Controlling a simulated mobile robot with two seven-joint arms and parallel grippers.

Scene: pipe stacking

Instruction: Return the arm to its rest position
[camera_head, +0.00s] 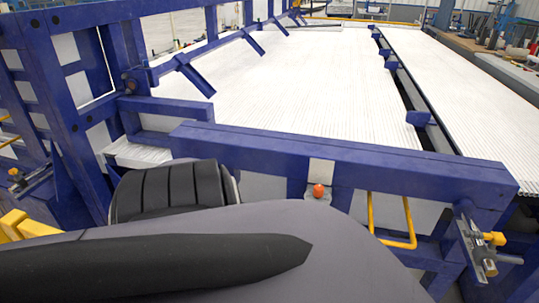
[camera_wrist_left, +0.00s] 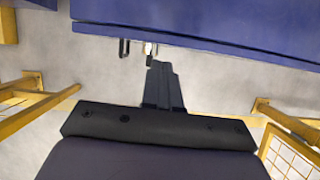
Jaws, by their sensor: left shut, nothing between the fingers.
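My left arm (camera_head: 280,250) fills the bottom of the head view, grey and black, in front of the blue rack. My left gripper (camera_wrist_left: 161,70) shows in the left wrist view, dark, with its fingers together and nothing held. Its tips point towards a wide blue beam (camera_wrist_left: 210,22) across the top of that view. Whether the tips touch the beam cannot be told. My left gripper does not show in the head view. My right gripper is in neither view.
A blue rack beam (camera_head: 345,163) with an orange-red button (camera_head: 318,191) crosses before white pipes (camera_head: 300,80). More pipes (camera_head: 470,90) lie at the right. A blue upright frame (camera_head: 65,110) stands left. Yellow rails (camera_wrist_left: 30,105) flank the grey floor (camera_wrist_left: 225,75).

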